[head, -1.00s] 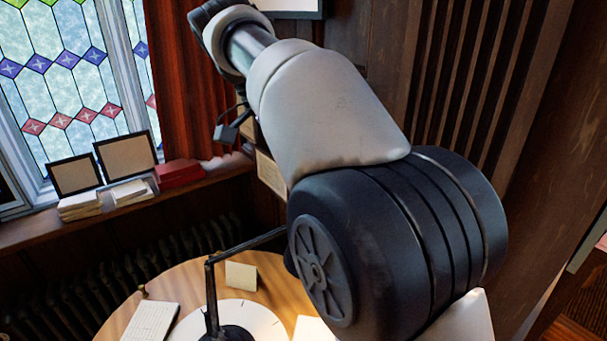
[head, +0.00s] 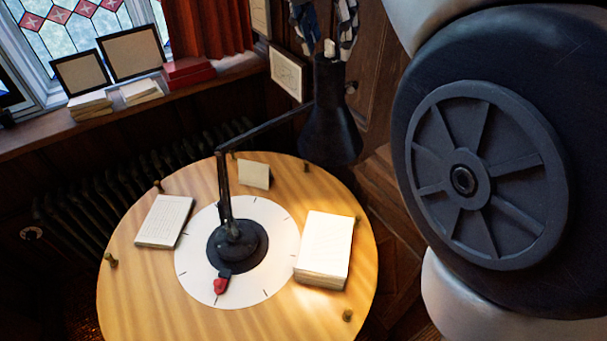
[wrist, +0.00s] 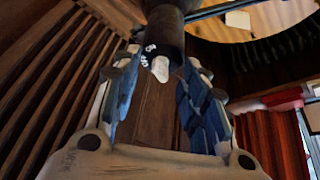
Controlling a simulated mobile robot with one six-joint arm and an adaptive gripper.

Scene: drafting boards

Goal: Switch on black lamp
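The black lamp (head: 331,120) stands on a round wooden table, its jointed arm reaching up and right to a dark shade. A white switch knob (head: 329,48) sits at the top of the shade. In the wrist view the knob (wrist: 160,68) shows beside small white lettering that seems to read OFF and ON; I cannot tell its setting. My gripper (head: 325,28) is open above the shade, its fingers apart. In the wrist view the fingers of my gripper (wrist: 160,95) stand either side of the knob's line, with no clear contact.
The round table (head: 140,290) holds a white dial-like disc (head: 200,290), a paper stack (head: 325,245), a keyboard-like white pad (head: 164,222), a small card (head: 254,175) and a red item (head: 220,286) by the lamp base. Wood-panelled walls and a framed picture (head: 288,74) are close behind the shade.

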